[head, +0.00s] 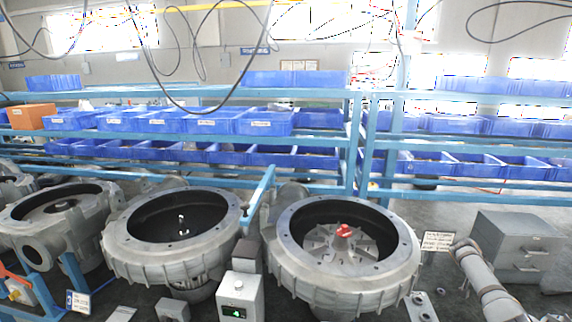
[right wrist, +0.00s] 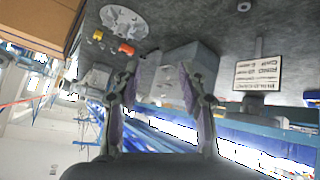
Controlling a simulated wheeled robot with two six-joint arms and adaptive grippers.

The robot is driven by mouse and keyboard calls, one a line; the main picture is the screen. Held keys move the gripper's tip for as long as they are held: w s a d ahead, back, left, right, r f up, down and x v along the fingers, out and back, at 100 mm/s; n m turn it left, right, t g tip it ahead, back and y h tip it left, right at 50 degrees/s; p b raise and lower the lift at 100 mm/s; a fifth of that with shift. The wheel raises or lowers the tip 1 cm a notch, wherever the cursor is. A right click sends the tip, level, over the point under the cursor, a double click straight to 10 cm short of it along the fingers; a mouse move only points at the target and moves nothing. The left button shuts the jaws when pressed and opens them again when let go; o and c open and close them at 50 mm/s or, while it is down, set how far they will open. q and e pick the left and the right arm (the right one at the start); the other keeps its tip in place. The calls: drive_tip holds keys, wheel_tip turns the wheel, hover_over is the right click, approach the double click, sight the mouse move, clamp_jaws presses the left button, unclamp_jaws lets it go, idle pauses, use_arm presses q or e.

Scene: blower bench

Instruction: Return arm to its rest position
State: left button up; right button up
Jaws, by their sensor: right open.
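My right gripper (right wrist: 158,68) shows in the right wrist view with its two fingers spread apart and nothing between them. Beyond the fingers in that view is a grey box-shaped object, apart from them as far as I can tell. The right gripper is not recognisable in the head view. A grey tubular part at the lower right of the head view may be my right arm. My left gripper is in neither view.
Two round grey blower housings (head: 122,250) (head: 400,270) stand in front, the right one holding a finned impeller (head: 322,241) with a red centre. A grey control box (head: 240,296) stands between them. A grey cabinet (head: 515,245) is at right. Blue bins (head: 262,122) fill racks behind.

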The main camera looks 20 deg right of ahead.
drive_tip(key=s+d+f+n+t+h, duration=0.15)
drive_tip(key=s+f+n+t, duration=0.25)
drive_tip(key=s+f+n, duration=1.35)
drive_tip(key=s+a+f+y, duration=0.2)
drive_tip(key=s+a+f, duration=0.2)
drive_tip(key=a+f, duration=0.75)
drive_tip(key=s+a+f+y, duration=0.35)
drive_tip(key=a+f, duration=0.55)
drive_tip(key=a, duration=0.5)
drive_tip(key=s+a+f+y, duration=0.1)
drive_tip(key=a+f, duration=0.2)
drive_tip(key=a, duration=0.7)
drive_tip(key=s+a+f+m+g+y, duration=0.1)
drive_tip(key=a+f, duration=0.2)
drive_tip(key=a, duration=0.7)
drive_tip(key=s+a+f+y, duration=0.1)
drive_tip(key=a+f+y, duration=0.15)
drive_tip(key=a, duration=0.75)
use_arm(q)
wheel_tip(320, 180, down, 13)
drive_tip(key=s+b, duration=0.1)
drive_tip(key=b, duration=1.2)
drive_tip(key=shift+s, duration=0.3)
use_arm(e)
wheel_tip(320, 180, down, 13)
drive_tip(key=a, duration=0.1)
drive_tip(key=shift+f+h, duration=0.2)
drive_tip(key=shift+h, duration=0.15)
